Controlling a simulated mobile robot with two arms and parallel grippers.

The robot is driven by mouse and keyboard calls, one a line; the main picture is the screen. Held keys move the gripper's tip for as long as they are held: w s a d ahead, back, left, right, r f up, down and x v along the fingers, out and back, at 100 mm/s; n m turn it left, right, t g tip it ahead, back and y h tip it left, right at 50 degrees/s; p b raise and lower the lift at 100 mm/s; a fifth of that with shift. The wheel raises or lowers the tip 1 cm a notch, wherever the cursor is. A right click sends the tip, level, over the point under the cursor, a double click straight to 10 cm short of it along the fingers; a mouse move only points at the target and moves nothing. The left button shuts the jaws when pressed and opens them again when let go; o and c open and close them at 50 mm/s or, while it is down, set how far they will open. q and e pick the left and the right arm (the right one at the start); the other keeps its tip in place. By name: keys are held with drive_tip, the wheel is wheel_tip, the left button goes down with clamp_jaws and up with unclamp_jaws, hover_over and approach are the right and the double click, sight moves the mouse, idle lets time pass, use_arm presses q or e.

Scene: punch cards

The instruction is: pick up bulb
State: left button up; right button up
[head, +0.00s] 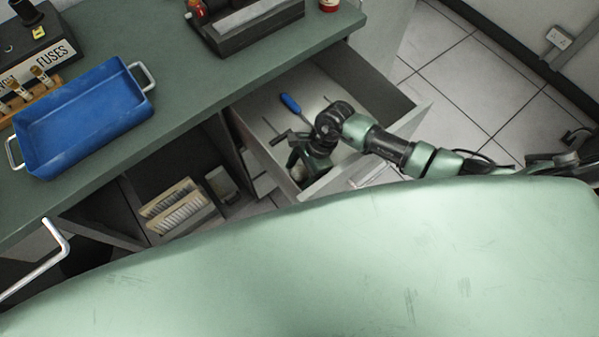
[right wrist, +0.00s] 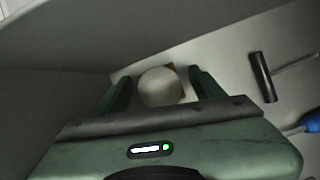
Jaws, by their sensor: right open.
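The bulb (right wrist: 159,86) shows in the right wrist view as a round, whitish globe on the pale floor of an open drawer (head: 268,165). My right gripper (right wrist: 161,80) is open, with one green finger to each side of the globe. I cannot tell whether the fingers touch it. In the head view my right gripper (head: 304,172) reaches down into the near part of the drawer, and it and the arm cover most of what lies below. My left gripper is not in view.
A blue-handled tool (head: 290,103) lies farther back in the drawer. A black-handled tool (right wrist: 263,77) lies right of the gripper in the wrist view. Drawer walls surround the gripper. The green worktop holds a blue tray (head: 83,122).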

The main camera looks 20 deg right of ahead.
drive_tip(key=c, duration=1.2)
drive_tip(key=shift+r, duration=0.1)
